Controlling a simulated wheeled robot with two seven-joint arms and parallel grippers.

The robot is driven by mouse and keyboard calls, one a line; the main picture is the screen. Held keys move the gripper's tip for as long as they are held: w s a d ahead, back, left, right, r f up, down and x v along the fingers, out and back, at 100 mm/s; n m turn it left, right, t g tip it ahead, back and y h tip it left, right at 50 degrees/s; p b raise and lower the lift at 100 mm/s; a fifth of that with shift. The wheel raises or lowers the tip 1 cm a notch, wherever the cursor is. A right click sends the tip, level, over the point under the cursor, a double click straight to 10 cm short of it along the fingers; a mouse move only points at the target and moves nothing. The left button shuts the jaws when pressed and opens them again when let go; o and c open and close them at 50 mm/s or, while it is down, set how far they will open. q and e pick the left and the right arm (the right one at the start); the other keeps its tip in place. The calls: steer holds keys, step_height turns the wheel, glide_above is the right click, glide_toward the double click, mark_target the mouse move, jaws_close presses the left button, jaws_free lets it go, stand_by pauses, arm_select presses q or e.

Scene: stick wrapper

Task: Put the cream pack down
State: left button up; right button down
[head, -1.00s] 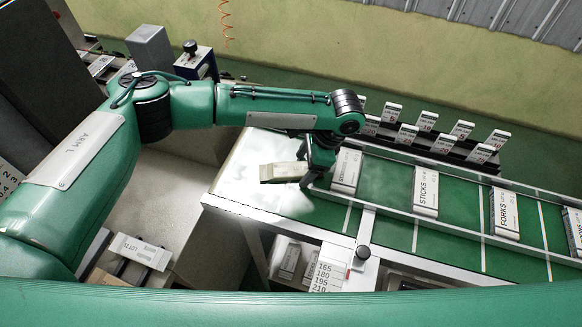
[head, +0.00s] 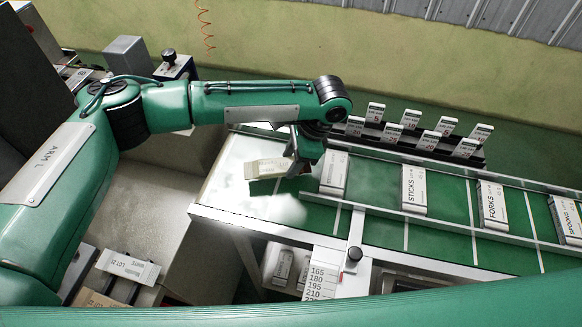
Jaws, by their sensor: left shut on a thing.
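The cream pack (head: 266,168) is a small pale block over the white left end of the belt table (head: 225,195). My left gripper (head: 295,168) points down from the wrist and is shut on the right end of the pack. The pack lies roughly level, just above or on the white surface; I cannot tell whether it touches. My right gripper does not show.
A green conveyor (head: 375,222) runs right, carrying a white pack (head: 335,172), a STICKS pack (head: 414,188), a FORKS pack (head: 493,203) and a SPOONS pack (head: 565,220). A rack of numbered cards (head: 410,137) stands behind. The white surface's front left is clear.

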arm_select(q)
step_height(320, 180, up, 16)
steer(key=b, duration=0.2)
steer(key=shift+s+a+f+n+g+h, duration=0.75)
steer(key=shift+s+a+f+n, duration=0.45)
steer(key=shift+a+f+n, duration=2.25)
steer(key=shift+s+a+f+n+g+h, duration=0.95)
steer(key=shift+a+f+n, duration=1.3)
steer(key=shift+a, duration=2.45)
steer(key=shift+s+a+f+n+g+h, duration=0.5)
steer(key=shift+s+a+f+n, duration=0.9)
steer(key=shift+a+f+n, duration=2.05)
steer(key=shift+a+r+m, duration=0.55)
steer(key=shift+a+r, duration=0.05)
steer(key=shift+r, duration=0.1)
steer(key=shift+s, duration=0.1)
